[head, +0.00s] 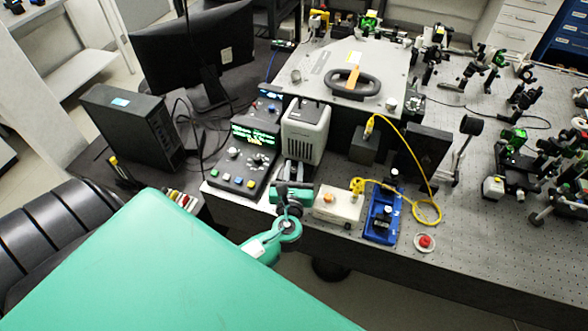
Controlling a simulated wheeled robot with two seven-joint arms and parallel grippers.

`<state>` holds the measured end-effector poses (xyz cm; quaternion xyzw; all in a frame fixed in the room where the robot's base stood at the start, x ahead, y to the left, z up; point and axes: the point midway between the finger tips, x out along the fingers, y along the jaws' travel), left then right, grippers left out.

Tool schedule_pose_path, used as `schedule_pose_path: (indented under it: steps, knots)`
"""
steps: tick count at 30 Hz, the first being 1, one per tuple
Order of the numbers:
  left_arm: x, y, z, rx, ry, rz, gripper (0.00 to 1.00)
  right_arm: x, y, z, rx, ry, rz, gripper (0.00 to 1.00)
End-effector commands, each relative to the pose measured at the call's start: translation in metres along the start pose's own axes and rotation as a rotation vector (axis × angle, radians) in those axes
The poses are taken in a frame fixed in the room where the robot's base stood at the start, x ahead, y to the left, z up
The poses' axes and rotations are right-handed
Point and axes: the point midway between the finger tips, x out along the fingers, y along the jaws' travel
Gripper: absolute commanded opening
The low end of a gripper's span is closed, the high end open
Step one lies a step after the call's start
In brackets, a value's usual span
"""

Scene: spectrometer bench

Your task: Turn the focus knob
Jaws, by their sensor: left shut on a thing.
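My left gripper (294,172) reaches from the left, over the bench's front edge. Its dark fingers point away from me, just in front of a beige vented unit (306,130). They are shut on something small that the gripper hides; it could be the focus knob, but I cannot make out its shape. The green wrist is just left of a small cream box (338,204). A black control box (247,157) with a lit green display, dials and coloured buttons stands to the left of the gripper. My right gripper is out of view.
A blue stage (382,213) and a red button (425,242) are right of the cream box. A yellow cable (408,150) loops there. A large grey housing (346,75) stands behind. A monitor (190,50) and computer tower (130,125) are at left.

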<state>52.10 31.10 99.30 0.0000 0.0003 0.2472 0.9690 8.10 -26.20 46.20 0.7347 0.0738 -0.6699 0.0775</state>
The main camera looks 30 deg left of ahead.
Motion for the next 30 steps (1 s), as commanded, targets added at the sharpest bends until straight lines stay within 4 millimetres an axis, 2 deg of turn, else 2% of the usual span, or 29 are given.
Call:
schedule_pose_path:
  steps: [4, 5, 14, 17, 22, 30]
  knots:
    - [0.001, 0.0, 0.001, 0.0, -0.002, -0.001, 0.0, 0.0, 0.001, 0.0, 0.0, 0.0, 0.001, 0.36]
    - [0.001, 0.0, 0.001, 0.0, -0.003, -0.001, 0.25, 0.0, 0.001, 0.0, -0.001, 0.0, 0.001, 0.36]
    - [0.0, 0.0, 0.0, 0.0, -0.001, -0.001, 0.27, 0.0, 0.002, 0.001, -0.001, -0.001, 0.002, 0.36]
    - [-0.006, 0.0, -0.002, 0.0, 0.0, -0.002, 0.27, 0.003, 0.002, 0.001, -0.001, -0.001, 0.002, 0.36]
    - [-0.033, 0.0, -0.004, -0.003, 0.002, -0.002, 0.27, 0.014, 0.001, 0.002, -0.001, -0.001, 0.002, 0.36]
    - [-0.094, 0.0, -0.004, -0.002, 0.001, -0.002, 0.27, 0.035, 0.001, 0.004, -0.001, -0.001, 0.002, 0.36]
